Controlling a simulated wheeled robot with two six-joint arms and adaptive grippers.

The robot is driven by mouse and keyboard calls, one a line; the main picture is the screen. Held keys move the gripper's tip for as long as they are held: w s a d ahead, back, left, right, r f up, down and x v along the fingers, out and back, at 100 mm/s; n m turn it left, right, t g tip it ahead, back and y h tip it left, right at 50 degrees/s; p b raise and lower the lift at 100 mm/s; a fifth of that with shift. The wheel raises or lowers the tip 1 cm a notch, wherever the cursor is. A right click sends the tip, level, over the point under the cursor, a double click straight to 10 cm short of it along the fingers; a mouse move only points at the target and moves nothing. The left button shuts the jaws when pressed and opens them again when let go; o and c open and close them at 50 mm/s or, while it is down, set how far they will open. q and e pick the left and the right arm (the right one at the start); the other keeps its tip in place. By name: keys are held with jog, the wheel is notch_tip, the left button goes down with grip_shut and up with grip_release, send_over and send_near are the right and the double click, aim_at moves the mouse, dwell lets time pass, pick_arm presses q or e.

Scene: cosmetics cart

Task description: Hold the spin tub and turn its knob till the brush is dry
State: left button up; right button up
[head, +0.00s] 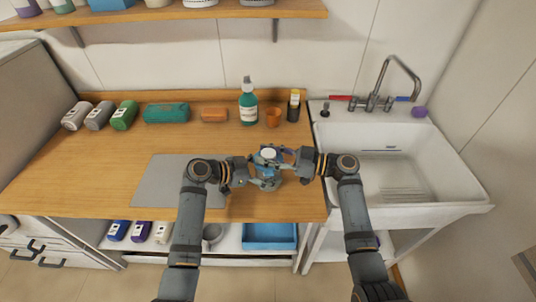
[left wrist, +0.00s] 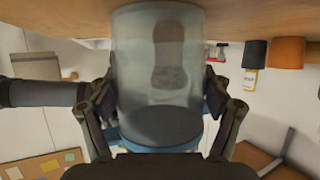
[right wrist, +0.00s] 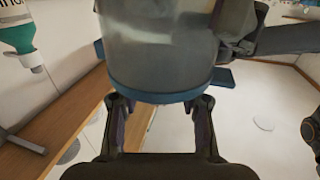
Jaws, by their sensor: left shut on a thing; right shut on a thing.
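The spin tub (head: 267,183) stands on the wooden counter, a clear grey cylinder with a blue lid. Its pale round knob (head: 268,153) shows on top in the head view. In the left wrist view the see-through tub wall (left wrist: 135,75) fills the middle, with the dark brush (left wrist: 168,55) inside. My left gripper (head: 256,171) is shut on the tub body from the left. My right gripper (head: 281,158) is shut at the top, from the right. In the right wrist view its fingers reach to the blue lid (right wrist: 160,92); the knob is hidden there.
A grey mat (head: 165,180) lies left of the tub. The white sink (head: 440,200) is to the right. The counter's front edge is close.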

aim_at(268, 152)
jog(key=n+g, duration=0.2)
jog(key=g, duration=0.2)
jog(key=n+g, duration=0.3)
jog(key=g, duration=0.1)
jog(key=shift+w, duration=0.2)
jog(key=shift+d+f+n+g, duration=0.1)
jog(key=shift+n+g, duration=0.2)
jog(key=shift+n, duration=0.1)
jog(key=shift+s+n+g+h, duration=0.1)
jog(key=shift+n+g+h, duration=0.2)
jog(key=shift+g, duration=0.3)
jog(key=o, duration=1.2)
notch_tip(268, 152, up, 10)
jog(key=shift+r, duration=0.1)
